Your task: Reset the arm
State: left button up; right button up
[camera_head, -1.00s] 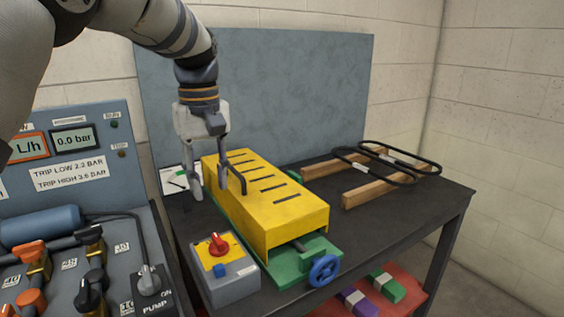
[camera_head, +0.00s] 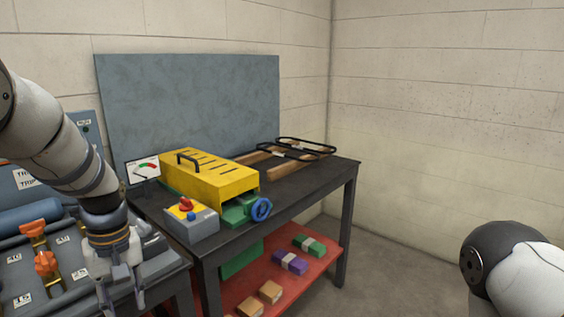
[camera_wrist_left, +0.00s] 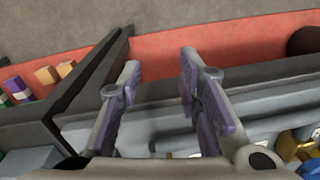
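My left gripper (camera_head: 118,280) is at the lower left in the head view, pointing down over the front edge of the grey valve panel. In the left wrist view (camera_wrist_left: 158,88) its two fingers are apart with nothing between them. My right arm (camera_head: 515,270) shows at the lower right of the head view, but its gripper is outside the picture. The yellow slotted cover (camera_head: 215,182) with a black handle sits on the dark table, apart from my left gripper.
The grey switch box (camera_head: 192,227) stands at the front of the dark table (camera_head: 305,188). A blue handwheel (camera_head: 261,209) juts out beside it. Belts (camera_head: 305,148) lie on wooden bars behind. The red lower shelf (camera_head: 325,262) holds several small blocks. Floor to the right is clear.

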pick_arm(q)
jog(key=s+d+f+m+g, duration=0.1)
jog(key=s+f, duration=0.3)
jog(key=f, duration=0.3)
jog(key=s+f+m, duration=0.2)
jog(key=s+f, duration=0.2)
jog(key=f, duration=0.4)
jog(key=s+d+f+m, duration=0.1)
jog(key=s+d+f, duration=0.1)
jog(key=s, duration=0.6)
jog(key=s+d+f+m, duration=0.1)
jog(key=s+f+m, duration=0.1)
jog(key=s, duration=0.7)
jog(key=s+d+f+m, duration=0.1)
jog(key=s+d+f, duration=0.1)
jog(key=s, duration=0.6)
jog(key=shift+s+d+f+m, duration=0.2)
jog(key=shift+s+d+m, duration=0.1)
jog(key=shift+s, duration=0.05)
